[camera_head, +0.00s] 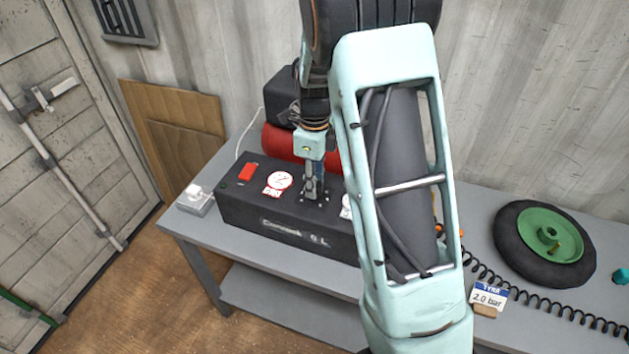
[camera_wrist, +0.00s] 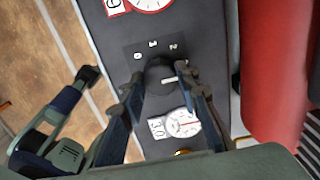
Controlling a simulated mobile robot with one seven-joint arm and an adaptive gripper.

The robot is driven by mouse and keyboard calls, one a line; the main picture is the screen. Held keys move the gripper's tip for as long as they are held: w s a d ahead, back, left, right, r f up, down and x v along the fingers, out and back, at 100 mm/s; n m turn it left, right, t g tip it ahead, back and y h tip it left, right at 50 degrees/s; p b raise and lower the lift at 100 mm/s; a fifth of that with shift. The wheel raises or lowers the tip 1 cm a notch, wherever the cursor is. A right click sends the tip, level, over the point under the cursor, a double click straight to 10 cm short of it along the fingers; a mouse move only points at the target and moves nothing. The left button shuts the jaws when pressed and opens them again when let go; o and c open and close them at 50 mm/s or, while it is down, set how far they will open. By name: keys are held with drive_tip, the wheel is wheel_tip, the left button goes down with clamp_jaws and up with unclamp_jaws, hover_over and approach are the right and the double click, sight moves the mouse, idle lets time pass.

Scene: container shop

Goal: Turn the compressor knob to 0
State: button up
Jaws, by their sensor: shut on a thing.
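The compressor (camera_head: 290,225) is a long dark box on the grey table, with a red tank behind it. Its black knob (camera_wrist: 157,70) is on the top panel between two white gauges, with small white marks on the far side of it in the wrist view. A short white pointer line on the knob lies toward the right there; the marks are too small to read surely. My gripper (camera_wrist: 160,82) points down at the panel and is shut on the knob, one finger each side. In the head view my gripper (camera_head: 314,190) largely hides the knob.
A red switch (camera_head: 248,172) and a gauge (camera_head: 279,181) are on the compressor's left top. A white socket box (camera_head: 195,199) stands at the table's left end. A green-hubbed wheel (camera_head: 545,243), coiled black hose (camera_head: 560,307) and "2.0 bar" sign (camera_head: 488,297) are at right.

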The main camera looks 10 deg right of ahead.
drive_tip(key=shift+n, duration=0.3)
drive_tip(key=n+b, duration=0.1)
drive_tip(key=n, duration=0.1)
drive_tip(key=shift+n, duration=0.4)
drive_tip(key=n, duration=0.3)
drive_tip(key=shift+n+b, duration=0.3)
drive_tip(key=shift+b, duration=0.1)
drive_tip(key=n+b, duration=0.1)
drive_tip(key=n, duration=0.2)
drive_tip(key=shift+n, duration=0.3)
drive_tip(key=n, duration=0.3)
drive_tip(key=shift+n+b, duration=0.3)
drive_tip(key=shift+n, duration=0.1)
drive_tip(key=n+b, duration=0.1)
drive_tip(key=n, duration=1.1)
drive_tip(key=shift+n, duration=0.3)
drive_tip(key=o, duration=1.2)
drive_tip(key=shift+c, duration=0.2)
